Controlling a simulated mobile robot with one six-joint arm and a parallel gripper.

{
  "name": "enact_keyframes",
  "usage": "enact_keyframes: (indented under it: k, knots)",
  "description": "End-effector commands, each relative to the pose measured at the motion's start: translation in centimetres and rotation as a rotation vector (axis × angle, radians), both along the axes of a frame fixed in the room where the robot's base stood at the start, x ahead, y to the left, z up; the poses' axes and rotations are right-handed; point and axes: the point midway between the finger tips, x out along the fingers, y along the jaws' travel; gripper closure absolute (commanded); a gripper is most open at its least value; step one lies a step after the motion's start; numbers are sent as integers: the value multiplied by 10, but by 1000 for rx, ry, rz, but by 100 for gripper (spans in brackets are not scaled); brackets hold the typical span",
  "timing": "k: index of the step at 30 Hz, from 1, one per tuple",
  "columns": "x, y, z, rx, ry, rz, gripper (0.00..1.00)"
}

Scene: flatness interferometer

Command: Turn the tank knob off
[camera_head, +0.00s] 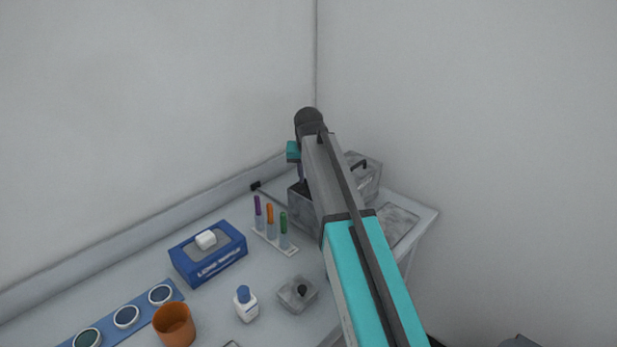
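A grey speckled tank (305,213) stands at the back right of the table, in the corner. It is partly hidden behind my arm. A grey box-like part with a dark handle (366,172) shows on the right side of my arm. I cannot make out a knob on the tank; its front is partly covered by my arm. My arm reaches up over the tank, and its wrist end bends down toward it. My gripper is mostly hidden behind the arm, so I cannot tell its opening or whether it touches anything.
On the table (215,305) are a blue wipes box (208,262), a rack with tubes (272,243), a blue-capped bottle (246,308), a grey block with a black knob (297,293), an orange cup (174,326) and a blue lens strip (110,325). Walls close the back and right.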

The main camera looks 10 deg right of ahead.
Motion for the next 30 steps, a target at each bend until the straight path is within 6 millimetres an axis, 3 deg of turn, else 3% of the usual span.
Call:
enact_keyframes:
  k: [21,30]
  knots:
    - [5,5,0,-2,-1,-547,91]
    - [5,5,0,-2,-2,-691,91]
